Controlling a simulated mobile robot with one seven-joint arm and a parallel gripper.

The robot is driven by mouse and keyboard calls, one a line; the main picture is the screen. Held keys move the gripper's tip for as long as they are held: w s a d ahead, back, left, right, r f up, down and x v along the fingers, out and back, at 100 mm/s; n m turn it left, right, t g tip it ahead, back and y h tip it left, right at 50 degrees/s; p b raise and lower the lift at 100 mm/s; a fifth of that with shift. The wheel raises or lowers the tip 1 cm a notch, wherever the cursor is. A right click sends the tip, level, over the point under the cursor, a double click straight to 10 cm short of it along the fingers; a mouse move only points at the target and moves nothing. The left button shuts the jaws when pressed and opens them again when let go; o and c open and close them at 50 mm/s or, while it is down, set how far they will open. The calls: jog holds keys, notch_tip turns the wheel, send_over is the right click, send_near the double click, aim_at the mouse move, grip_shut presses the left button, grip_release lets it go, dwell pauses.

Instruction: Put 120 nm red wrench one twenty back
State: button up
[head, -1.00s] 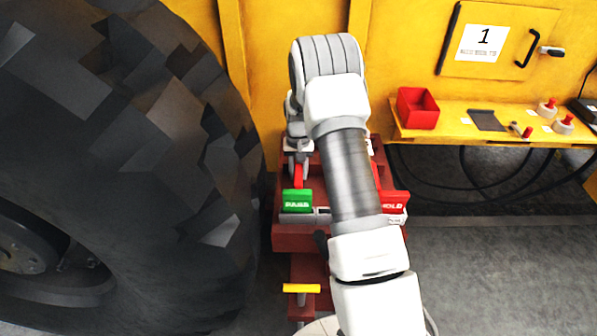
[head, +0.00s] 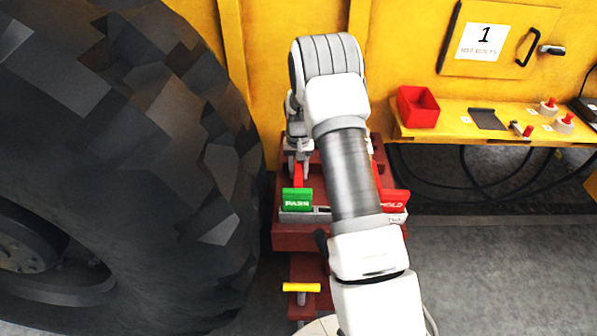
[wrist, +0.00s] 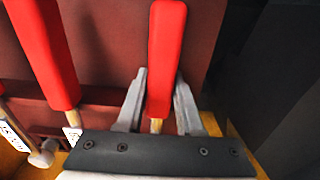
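A red-handled wrench (wrist: 165,50) stands between my two fingers in the wrist view. My gripper (wrist: 161,85) is shut on the handle, with the fingertips close against both sides. In the head view my gripper (head: 298,165) is over the dark red cart (head: 300,240), with the held red handle between its fingers, and my arm hides much of the cart. A second red handle (wrist: 45,50) stands to the left in the wrist view, apart from my fingers. White tags beside it are too small to read. The held wrench's lower end is hidden.
A green PASS bin (head: 297,200) and a red HOLD bin (head: 395,201) sit at the cart's front. A huge tyre (head: 150,180) stands close at left. A yellow bench (head: 450,125) at right holds a red box (head: 418,107). The floor at right is clear.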

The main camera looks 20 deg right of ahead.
jog(key=o, duration=0.4)
jog(key=shift+o, duration=0.2)
jog(key=shift+s, duration=0.1)
notch_tip(320, 180, up, 24)
jog(key=p, duration=0.7)
jog(key=shift+s+r, duration=0.15)
jog(key=shift+r, duration=0.1)
jog(key=shift+a, duration=0.1)
